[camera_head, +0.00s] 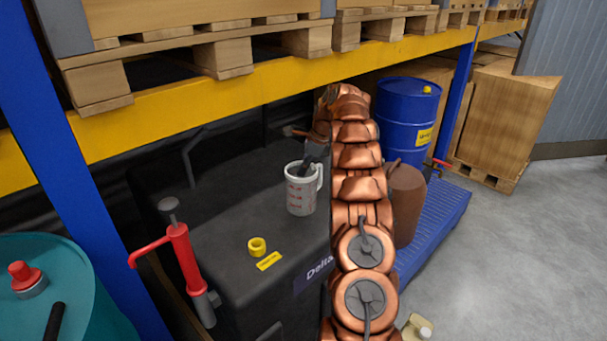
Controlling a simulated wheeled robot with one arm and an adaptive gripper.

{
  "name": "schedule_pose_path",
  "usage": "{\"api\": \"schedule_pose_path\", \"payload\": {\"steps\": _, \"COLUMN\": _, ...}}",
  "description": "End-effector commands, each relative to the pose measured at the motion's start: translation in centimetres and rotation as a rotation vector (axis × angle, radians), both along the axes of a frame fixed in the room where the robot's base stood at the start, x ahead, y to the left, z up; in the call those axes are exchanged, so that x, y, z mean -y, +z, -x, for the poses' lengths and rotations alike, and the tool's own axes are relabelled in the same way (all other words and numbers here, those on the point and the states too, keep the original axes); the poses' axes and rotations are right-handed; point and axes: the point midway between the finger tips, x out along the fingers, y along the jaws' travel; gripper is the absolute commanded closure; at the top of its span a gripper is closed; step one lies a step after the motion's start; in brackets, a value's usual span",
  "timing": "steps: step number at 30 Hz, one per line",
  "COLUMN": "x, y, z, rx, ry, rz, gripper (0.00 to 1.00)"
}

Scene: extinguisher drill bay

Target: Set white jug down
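The white jug (300,197) has red markings on its side and a handle on its right. It is upright over the top of the black tank (225,215), and I cannot tell whether its base touches the tank. My gripper (309,163) is dark and small in the view, at the jug's rim near the handle. One part of it overlaps the jug's opening. The fingertips are not clear, so I cannot tell whether they are closed on the jug.
A red hand pump (184,262) stands at the left. A yellow rack beam (250,78) with pallets runs overhead. A blue drum (402,115) stands behind right. The tank's left top is clear.

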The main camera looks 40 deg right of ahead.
Motion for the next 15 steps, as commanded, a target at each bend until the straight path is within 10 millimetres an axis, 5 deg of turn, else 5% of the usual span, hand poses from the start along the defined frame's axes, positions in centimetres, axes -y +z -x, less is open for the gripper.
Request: {"api": "schedule_pose_path", "payload": {"steps": 15, "x": 0.0, "y": -2.6, "z": 0.0, "rx": 0.001, "ry": 0.001, "rz": 0.001, "gripper": 1.00}}
